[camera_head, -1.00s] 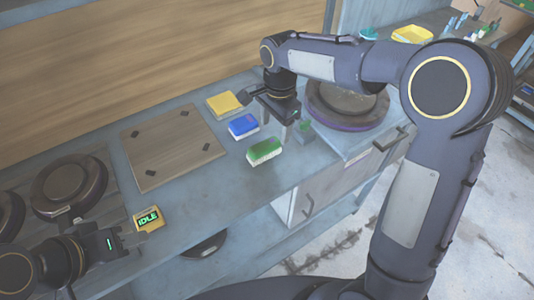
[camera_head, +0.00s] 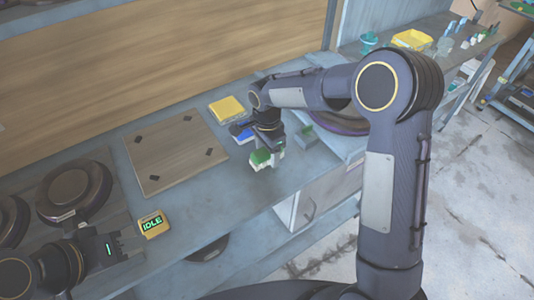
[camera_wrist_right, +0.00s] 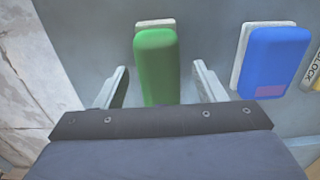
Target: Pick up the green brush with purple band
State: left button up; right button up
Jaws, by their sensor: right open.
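A green brush (camera_head: 262,158) with a pale bristle side lies on the bench, partly behind my right gripper (camera_head: 268,154) in the head view. In the right wrist view the green brush (camera_wrist_right: 157,65) lies between the two spread fingers of my right gripper (camera_wrist_right: 160,86), with a gap on each side. Its near end is hidden by the gripper body, and no purple band shows on the visible part. My left gripper (camera_head: 125,240) is at the lower left, away from the brush; its finger opening is not clear.
A blue brush (camera_wrist_right: 276,62) with a pinkish-purple patch lies right of the green one in the wrist view. A yellow block (camera_head: 227,108), a wooden board (camera_head: 175,155), an IDLE display (camera_head: 153,225) and a dark round plate (camera_head: 75,192) are on the bench. A small green block (camera_head: 307,137) is to the right.

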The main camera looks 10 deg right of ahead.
jog(key=c, duration=1.1)
jog(key=shift+r, duration=0.1)
jog(key=shift+r, duration=0.45)
notch_tip(320, 180, up, 3)
jog(key=shift+d+f, duration=0.15)
jog(key=shift+f, duration=0.05)
jog(key=s+d+r+b, duration=0.2)
jog(key=s+d+r, duration=0.6)
jog(key=s, duration=0.3)
jog(key=shift+r+b, duration=0.4)
jog(key=shift+r, duration=0.3)
jog(key=shift+s+d, duration=0.1)
